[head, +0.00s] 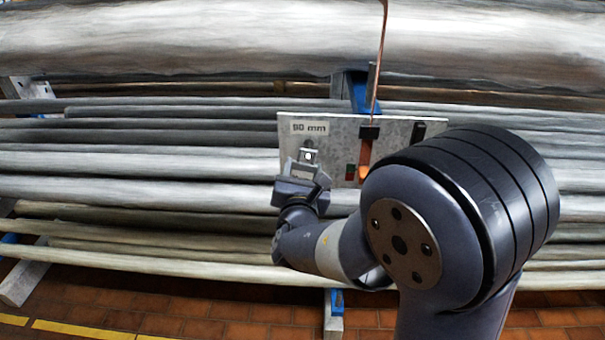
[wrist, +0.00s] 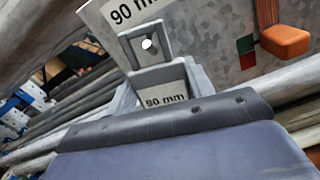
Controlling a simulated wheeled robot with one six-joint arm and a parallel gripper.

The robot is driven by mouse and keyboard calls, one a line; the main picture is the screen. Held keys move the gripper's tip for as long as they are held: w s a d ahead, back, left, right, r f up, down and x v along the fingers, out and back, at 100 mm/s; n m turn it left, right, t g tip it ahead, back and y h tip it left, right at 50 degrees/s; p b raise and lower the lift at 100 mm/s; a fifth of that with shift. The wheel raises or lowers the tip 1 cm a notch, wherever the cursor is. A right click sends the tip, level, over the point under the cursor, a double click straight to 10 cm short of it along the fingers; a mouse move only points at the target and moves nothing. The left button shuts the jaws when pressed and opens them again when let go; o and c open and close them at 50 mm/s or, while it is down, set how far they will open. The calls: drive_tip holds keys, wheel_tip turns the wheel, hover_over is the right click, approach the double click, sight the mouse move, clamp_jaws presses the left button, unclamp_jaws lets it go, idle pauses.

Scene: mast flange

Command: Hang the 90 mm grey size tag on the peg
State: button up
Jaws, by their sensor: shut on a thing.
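My gripper (head: 303,174) is in front of the lower left part of a grey panel (head: 335,130) printed "90 mm". It is shut on the small grey tag (head: 301,156), which stands up from the jaws. In the wrist view the tag (wrist: 165,99) reads "90 mm", between the jaw sides of my gripper (wrist: 164,88). A dark square with a round white spot shows at the tag's upper end. I cannot tell whether the spot is a peg's tip or the panel seen through a hole. No other peg is clear to see.
An orange block (head: 364,173) and a red-green patch (head: 350,172) are on the panel, right of the tag. A copper-coloured strip (head: 379,60) hangs down in front of the panel. Long grey bars lie stacked behind. My arm hides the panel's lower right.

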drive_tip(key=shift+w, duration=0.55)
drive_tip(key=shift+w+f+b, duration=0.2)
drive_tip(key=shift+f+b, duration=0.15)
drive_tip(key=shift+b, duration=0.05)
drive_tip(key=shift+w+d+f+b, duration=0.1)
drive_tip(key=shift+w+f+b, duration=0.1)
drive_tip(key=shift+w+b, duration=0.35)
drive_tip(key=shift+s, duration=0.1)
drive_tip(key=o, duration=1)
drive_tip(key=shift+o, duration=0.2)
drive_tip(key=shift+s, duration=0.15)
drive_tip(key=s+b, duration=0.2)
drive_tip(key=s, duration=0.8)
drive_tip(key=shift+s+a, duration=0.2)
drive_tip(key=shift+s, duration=0.1)
